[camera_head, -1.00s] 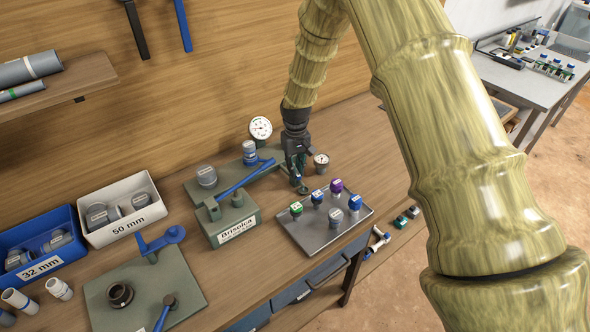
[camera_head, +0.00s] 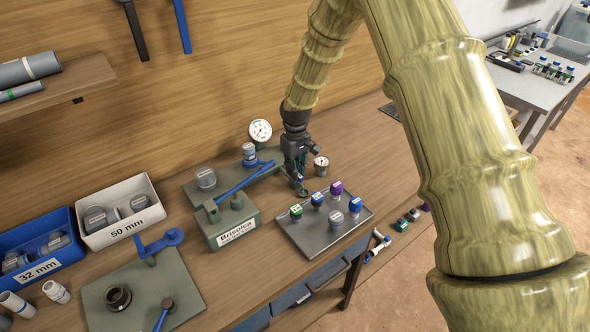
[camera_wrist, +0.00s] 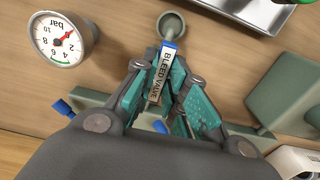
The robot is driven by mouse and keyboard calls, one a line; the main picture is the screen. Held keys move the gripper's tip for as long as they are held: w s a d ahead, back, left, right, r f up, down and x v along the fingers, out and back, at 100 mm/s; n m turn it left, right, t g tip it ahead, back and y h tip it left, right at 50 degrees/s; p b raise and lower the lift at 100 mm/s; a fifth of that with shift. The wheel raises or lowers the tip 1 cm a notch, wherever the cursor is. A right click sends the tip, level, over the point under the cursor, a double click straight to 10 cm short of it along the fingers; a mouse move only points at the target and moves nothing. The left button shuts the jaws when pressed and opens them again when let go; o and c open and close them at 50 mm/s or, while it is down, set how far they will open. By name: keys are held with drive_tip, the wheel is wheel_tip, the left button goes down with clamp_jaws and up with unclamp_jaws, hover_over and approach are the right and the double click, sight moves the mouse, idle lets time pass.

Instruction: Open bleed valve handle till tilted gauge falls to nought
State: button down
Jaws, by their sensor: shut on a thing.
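My gripper (camera_wrist: 165,105) is shut on the bleed valve handle (camera_wrist: 167,62), a narrow bar with a white "BLEED VALVE" label and a blue end. Its teal finger pads lie on both sides of the bar. A round grey-green part (camera_wrist: 171,24) shows just beyond the blue end. A tilted white gauge (camera_wrist: 62,42) marked "bar" is left of the gripper, upside down in the wrist view. Its red needle points up and right, towards the low end of the scale; the exact reading is unclear. In the head view my gripper (camera_head: 300,186) is beside this small gauge (camera_head: 321,164) and hides most of the handle.
A larger gauge (camera_head: 260,131) stands behind the manifold, left of my wrist. A metal tray (camera_head: 322,240) with several coloured-cap fittings lies close in front of the gripper. A green "Brisolca" block (camera_head: 232,232) with a blue lever (camera_head: 240,180) is to the left.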

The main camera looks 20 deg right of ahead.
drive_tip(key=c, duration=1.4)
unclamp_jaws()
drive_tip(key=shift+f, duration=0.15)
drive_tip(key=shift+c, duration=0.2)
drive_tip(key=shift+r, duration=0.7)
wheel_tip(320, 180, up, 11)
drive_tip(key=shift+f, duration=0.15)
